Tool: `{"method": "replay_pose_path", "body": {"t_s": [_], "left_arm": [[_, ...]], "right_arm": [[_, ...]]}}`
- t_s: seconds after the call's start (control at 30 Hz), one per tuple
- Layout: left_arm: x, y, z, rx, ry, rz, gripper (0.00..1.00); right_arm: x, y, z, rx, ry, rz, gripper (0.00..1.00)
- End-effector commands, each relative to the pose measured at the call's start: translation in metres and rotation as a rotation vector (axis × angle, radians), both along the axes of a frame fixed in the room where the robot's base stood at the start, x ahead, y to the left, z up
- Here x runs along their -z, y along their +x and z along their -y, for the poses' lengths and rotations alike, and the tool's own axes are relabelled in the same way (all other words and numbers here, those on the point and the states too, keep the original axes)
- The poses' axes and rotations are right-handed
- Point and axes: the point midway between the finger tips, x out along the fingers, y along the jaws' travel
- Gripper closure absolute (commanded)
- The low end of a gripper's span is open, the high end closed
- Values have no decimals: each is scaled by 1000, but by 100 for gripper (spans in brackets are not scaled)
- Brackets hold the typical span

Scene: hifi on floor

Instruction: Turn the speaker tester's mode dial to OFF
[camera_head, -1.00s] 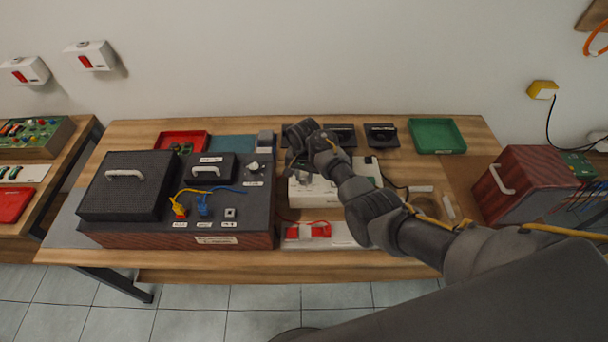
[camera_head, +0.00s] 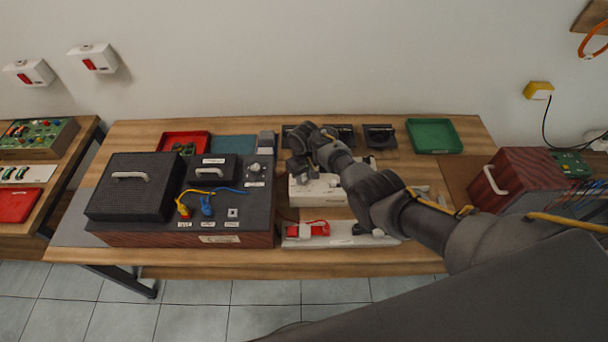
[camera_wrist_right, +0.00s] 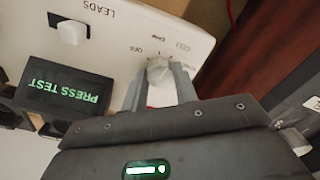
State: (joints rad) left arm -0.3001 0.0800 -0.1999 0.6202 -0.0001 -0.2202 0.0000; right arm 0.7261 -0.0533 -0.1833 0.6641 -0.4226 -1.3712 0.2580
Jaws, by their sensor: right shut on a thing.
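The speaker tester is a white box (camera_head: 322,193) on the middle of the table, partly hidden under my right arm. In the right wrist view its white panel (camera_wrist_right: 112,42) carries a pale round mode dial (camera_wrist_right: 159,71), with OFF and CELL among the labels around it. My right gripper (camera_wrist_right: 160,80) is shut on the dial, one finger on each side. It shows in the head view (camera_head: 297,168) above the tester's left end. I cannot tell which mark the dial points to. A dark display reads PRESS TEST in green (camera_wrist_right: 64,93). My left gripper is not in view.
A dark hi-fi unit (camera_head: 253,215) with red wooden sides stands close left of the tester. A white strip with a red part (camera_head: 311,229) lies in front. Black speaker parts (camera_head: 379,136) and a green tray (camera_head: 434,135) are behind. A red wooden speaker box (camera_head: 522,180) stands right.

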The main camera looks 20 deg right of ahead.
Motion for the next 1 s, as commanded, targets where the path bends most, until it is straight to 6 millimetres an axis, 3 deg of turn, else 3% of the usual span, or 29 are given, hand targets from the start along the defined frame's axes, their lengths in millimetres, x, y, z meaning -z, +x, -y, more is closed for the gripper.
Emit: {"method": "replay_pose_path", "body": {"t_s": [1.0], "left_arm": [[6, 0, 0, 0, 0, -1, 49]], "right_arm": [[2, 0, -1, -965, 1, 0, 94]]}}
